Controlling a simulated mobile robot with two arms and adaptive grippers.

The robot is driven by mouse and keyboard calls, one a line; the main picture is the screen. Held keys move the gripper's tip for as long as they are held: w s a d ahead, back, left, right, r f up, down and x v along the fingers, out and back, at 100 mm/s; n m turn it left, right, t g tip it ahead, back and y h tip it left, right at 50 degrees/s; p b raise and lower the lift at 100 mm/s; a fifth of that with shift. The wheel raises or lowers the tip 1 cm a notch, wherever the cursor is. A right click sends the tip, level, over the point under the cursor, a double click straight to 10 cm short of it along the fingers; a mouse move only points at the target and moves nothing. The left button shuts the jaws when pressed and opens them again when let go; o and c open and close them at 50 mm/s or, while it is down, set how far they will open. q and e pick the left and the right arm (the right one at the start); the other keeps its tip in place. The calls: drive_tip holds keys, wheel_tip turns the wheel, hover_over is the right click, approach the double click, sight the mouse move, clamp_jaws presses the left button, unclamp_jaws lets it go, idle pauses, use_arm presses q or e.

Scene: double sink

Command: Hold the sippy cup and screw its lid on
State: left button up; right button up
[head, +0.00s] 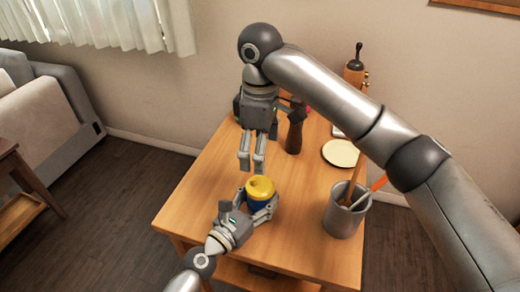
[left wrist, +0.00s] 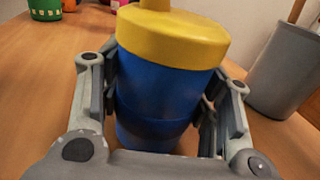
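The sippy cup has a blue body (head: 258,205) and a yellow lid (head: 260,188). My left gripper (head: 262,214) is shut around the blue body and holds the cup upright at the near left part of the table. In the left wrist view, the fingers press both sides of the blue body (left wrist: 155,95). The yellow lid (left wrist: 172,38) sits on top of it, its spout cut off by the upper edge. I cannot tell how tightly it is threaded. My right gripper (head: 252,170) points down just above and behind the lid, empty, with a gap between its fingers.
A grey utensil pot (head: 343,220) stands right of the cup. A pale plate (head: 340,153), a dark brown mill (head: 295,135) and a brass-coloured grinder (head: 355,72) are farther back. The wooden table (head: 300,250) is bare at the front.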

use_arm(q)
drive_tip(key=o, duration=0.5)
drive_tip(key=shift+c, duration=0.2)
drive_tip(key=v, duration=1.2)
